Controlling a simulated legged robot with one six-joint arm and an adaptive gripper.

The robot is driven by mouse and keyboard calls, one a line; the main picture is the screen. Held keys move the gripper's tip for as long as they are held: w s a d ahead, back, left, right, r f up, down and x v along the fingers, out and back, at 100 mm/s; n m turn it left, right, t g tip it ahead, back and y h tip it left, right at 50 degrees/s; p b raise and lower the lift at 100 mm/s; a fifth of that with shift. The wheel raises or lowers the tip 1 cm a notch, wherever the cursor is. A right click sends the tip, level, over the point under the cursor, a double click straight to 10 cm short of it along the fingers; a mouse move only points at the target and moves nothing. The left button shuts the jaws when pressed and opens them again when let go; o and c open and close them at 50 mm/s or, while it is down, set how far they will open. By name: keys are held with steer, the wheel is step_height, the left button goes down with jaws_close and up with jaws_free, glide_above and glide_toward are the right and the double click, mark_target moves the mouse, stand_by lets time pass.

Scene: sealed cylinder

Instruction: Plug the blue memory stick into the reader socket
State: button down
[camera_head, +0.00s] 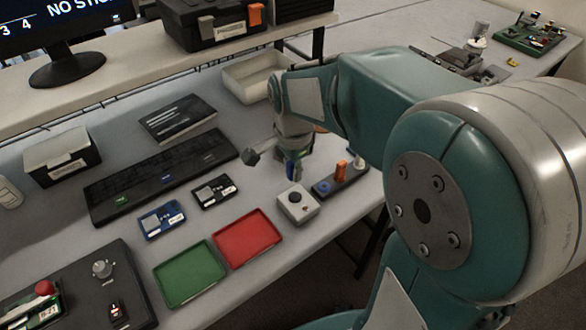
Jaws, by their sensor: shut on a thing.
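My gripper (291,172) points down over the right part of the table, behind the small white box and left of the dark rack. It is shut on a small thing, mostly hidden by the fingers. The dark rack (332,185) has a low blue piece (322,187), an upright orange piece (341,169) and a pale piece (359,162). I cannot tell for sure which thing is the reader socket. The monitor (66,30) reads "NO STI…", cut off.
A white box with a black knob (297,204) stands in front of my gripper. A red tray (248,238) and a green tray (190,273) lie at the front. A long dark panel (160,175), blue board (162,220) and black board (214,191) lie left. A beige bin (245,85) stands behind.

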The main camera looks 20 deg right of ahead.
mark_target(295, 196)
steer(key=shift+d+f, duration=0.1)
steer(key=shift+d+f, duration=0.2)
steer(key=shift+f, duration=0.7)
steer(key=shift+a+f, duration=0.15)
steer(key=shift+f, duration=1.8)
steer(key=shift+f, duration=0.5)
steer(key=c, duration=0.5)
jaws_free()
steer(key=shift+c, duration=0.2)
